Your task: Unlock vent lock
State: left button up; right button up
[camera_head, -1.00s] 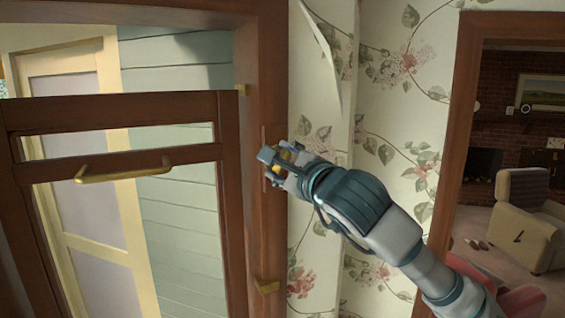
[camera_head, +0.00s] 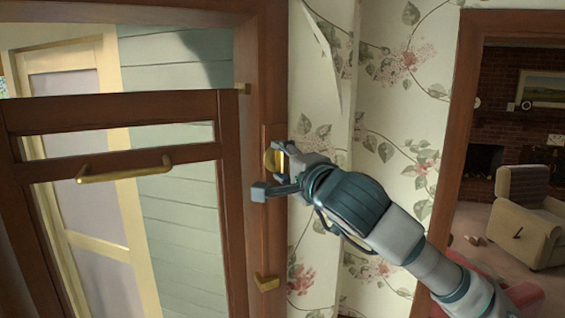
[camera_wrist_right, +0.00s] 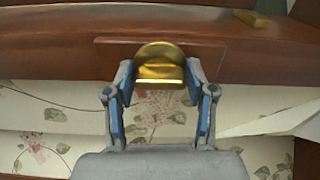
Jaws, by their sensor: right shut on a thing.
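The vent lock is a brass knob (camera_head: 272,160) on a wooden plate on the brown window post. In the right wrist view the knob (camera_wrist_right: 160,64) shows as a rounded brass disc with a raised bar across its lower part. My right gripper (camera_head: 269,173) is at the post, its fingers on either side of the knob. In the wrist view the fingertips (camera_wrist_right: 160,76) close in on both edges of the knob, shut on it. In the head view one finger shows below the knob, and the hand partly covers the knob. My left gripper is not in view.
A brown-framed pane with a brass handle (camera_head: 123,168) stands left of the post. Small brass catches sit on the post above (camera_head: 243,88) and below (camera_head: 267,284) the lock. Floral wallpaper (camera_head: 400,130) is behind my arm. A doorway at right shows an armchair (camera_head: 528,212).

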jog(key=shift+a+f, duration=0.25)
jog(key=shift+f, duration=0.3)
jog(key=o, duration=1.1)
jog(key=shift+o, duration=0.2)
jog(key=shift+s+d+r, duration=0.1)
jog(key=shift+s+r, duration=0.05)
jog(key=shift+r, duration=0.1)
jog(key=shift+r, duration=0.1)
jog(key=shift+s+d, duration=0.1)
jog(key=shift+s, duration=0.05)
jog(key=v, duration=1.1)
jog(key=shift+s+d, duration=0.2)
jog(key=shift+d, duration=0.05)
